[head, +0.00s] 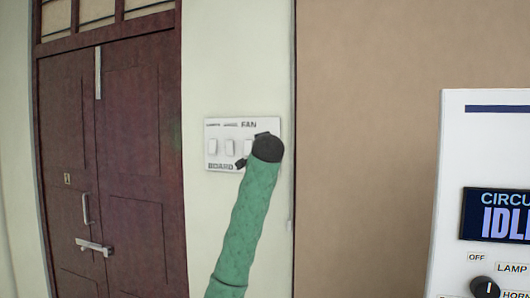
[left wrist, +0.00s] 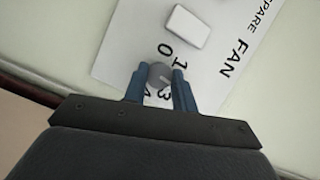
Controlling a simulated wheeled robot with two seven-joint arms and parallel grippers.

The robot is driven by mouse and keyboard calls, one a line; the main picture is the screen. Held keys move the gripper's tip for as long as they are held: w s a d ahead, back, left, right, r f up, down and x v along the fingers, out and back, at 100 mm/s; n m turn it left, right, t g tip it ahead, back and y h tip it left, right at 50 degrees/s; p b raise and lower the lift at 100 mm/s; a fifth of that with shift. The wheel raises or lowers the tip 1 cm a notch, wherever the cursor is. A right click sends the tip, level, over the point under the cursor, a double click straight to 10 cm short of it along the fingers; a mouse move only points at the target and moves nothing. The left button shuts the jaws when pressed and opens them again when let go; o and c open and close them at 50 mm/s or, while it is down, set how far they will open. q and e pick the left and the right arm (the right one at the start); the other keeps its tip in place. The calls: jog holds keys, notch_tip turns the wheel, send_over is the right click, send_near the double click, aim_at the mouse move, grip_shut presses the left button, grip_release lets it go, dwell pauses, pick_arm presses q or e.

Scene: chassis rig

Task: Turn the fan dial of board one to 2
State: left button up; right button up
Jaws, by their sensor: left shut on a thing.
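The board (head: 212,163) is a white wall panel with a BOARD label, white switches and a FAN label. My left gripper (head: 250,149) is at its right side, and my arm hides the dial in the head view. In the left wrist view, the grey round fan dial (left wrist: 158,74) sits between the two blue fingers of my left gripper (left wrist: 159,78), which is shut on it. The numbers 0, 1, 3 and 4 show around the dial; the 2 is not visible, and the right finger covers that area. The dial's pointer direction is hard to tell. My right gripper is not in view.
A dark red double door (head: 130,170) with handles stands left of the board. A white console (head: 455,150) with a lit display (head: 500,215) and a black knob (head: 484,287) is at the right. Bare brown wall (head: 370,130) lies between.

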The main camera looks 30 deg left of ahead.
pick_arm(q)
jog(key=shift+n+g, duration=0.3)
jog(key=shift+n, duration=0.3)
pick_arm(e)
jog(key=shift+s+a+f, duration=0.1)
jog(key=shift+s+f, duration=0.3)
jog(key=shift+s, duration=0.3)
pick_arm(q)
jog(key=shift+f+h, duration=0.1)
jog(key=shift+h, duration=0.2)
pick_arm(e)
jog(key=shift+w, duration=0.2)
pick_arm(q)
jog(key=o, duration=0.9)
jog(key=shift+c, duration=0.2)
jog(key=shift+o, duration=0.7)
jog(key=shift+a, duration=0.1)
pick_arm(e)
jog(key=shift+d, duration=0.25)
